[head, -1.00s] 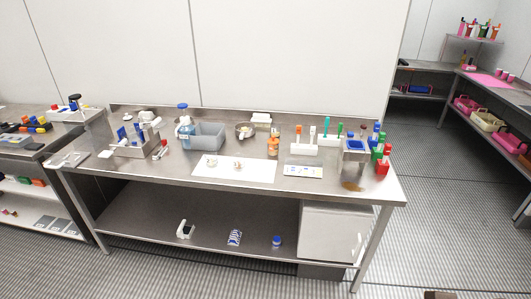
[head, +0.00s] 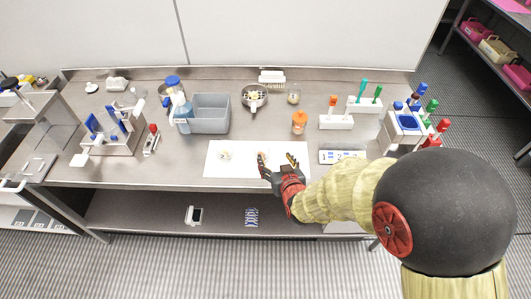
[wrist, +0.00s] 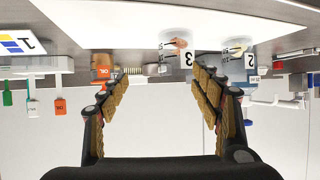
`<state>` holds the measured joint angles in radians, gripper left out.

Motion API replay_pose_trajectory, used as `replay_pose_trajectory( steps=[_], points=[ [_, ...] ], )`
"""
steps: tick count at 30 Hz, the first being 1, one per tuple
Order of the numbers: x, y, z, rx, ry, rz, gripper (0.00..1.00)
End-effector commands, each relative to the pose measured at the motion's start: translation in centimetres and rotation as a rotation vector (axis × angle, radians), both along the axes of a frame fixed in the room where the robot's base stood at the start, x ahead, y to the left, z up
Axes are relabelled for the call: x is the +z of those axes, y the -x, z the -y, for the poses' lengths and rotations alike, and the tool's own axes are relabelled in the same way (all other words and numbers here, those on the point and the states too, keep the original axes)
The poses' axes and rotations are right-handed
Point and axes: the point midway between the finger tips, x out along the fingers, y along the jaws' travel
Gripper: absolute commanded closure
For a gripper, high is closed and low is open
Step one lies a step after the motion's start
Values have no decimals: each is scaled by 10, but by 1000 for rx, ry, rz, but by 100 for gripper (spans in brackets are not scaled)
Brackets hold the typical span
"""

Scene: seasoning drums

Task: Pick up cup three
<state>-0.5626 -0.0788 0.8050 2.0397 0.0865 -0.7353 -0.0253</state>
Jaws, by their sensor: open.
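Cup three (wrist: 175,43) is a small pale cup with orange-brown contents and a "3" label, standing on the white mat (wrist: 110,20) in the wrist view, which is upside down. In the head view cup three (head: 262,155) is at the right half of the mat (head: 235,172), partly behind a finger. Cup two (head: 225,155) stands to its left; in the wrist view it (wrist: 237,48) has yellowish contents and a "2" label. My gripper (head: 278,163) is open with nothing between its fingers. Its fingers (wrist: 160,75) point toward cup three, which lies beyond their tips.
A numbered card (head: 342,156) lies right of the mat. An orange bottle (head: 299,123) stands behind my gripper. A grey bin (head: 211,115), a blue-capped bottle (head: 176,95) and a pan (head: 254,97) stand behind the mat. A white rack (head: 336,122) stands at right.

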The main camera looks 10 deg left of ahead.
Motion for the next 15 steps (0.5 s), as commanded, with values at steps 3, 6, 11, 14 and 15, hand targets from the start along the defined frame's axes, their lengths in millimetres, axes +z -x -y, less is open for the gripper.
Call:
replay_pose_trajectory(
  steps=[3, 6, 11, 14, 15],
  points=[
    [-17, 9, -18, 31, -15, 39, 35],
    [-22, 11, -25, 42, -23, 58, 35],
    [-29, -1, -33, 43, -27, 64, 35],
    [-33, -9, -37, 42, -26, 65, 35],
    [-34, -12, -39, 42, -26, 65, 35]
  ],
)
